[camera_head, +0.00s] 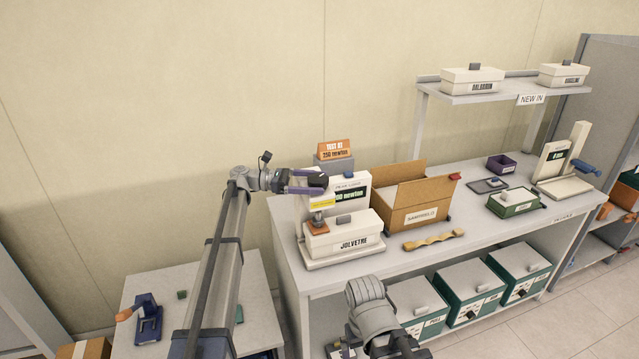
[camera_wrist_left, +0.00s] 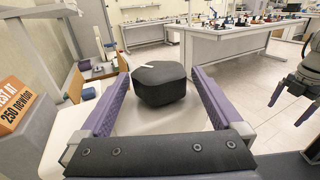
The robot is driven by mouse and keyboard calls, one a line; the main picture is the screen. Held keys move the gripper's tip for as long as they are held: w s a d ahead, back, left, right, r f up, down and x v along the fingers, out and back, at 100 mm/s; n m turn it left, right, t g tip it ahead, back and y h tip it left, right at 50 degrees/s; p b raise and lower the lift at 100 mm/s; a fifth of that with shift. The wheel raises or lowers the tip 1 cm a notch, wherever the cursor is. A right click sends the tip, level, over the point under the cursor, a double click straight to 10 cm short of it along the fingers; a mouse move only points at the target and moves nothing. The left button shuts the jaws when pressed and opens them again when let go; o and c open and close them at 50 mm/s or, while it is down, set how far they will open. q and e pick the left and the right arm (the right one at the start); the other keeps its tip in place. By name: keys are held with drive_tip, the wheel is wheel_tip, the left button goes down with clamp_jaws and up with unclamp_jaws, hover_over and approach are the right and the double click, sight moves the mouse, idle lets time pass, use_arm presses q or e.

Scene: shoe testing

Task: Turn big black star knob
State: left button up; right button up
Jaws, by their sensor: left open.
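The big black star knob (camera_head: 319,179) sits at the upper part of a white test machine (camera_head: 354,186) on the bench. It also shows as a dark rounded block with a pale mark on top in the left wrist view (camera_wrist_left: 158,84). My left gripper (camera_head: 311,181) is open, its purple fingers pointing at the knob from the left. In the left wrist view the fingers lie on either side of the knob, with visible gaps, so it is not held. My right arm (camera_head: 374,312) is at the bottom of the head view; its fingers cannot be made out.
A cardboard box (camera_head: 424,196) and a wavy wooden piece (camera_head: 432,240) are to the right. The wall is close behind.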

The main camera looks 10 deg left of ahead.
use_arm(q)
drive_tip(key=a, duration=0.6)
drive_tip(key=shift+a, duration=0.2)
idle(0.9)
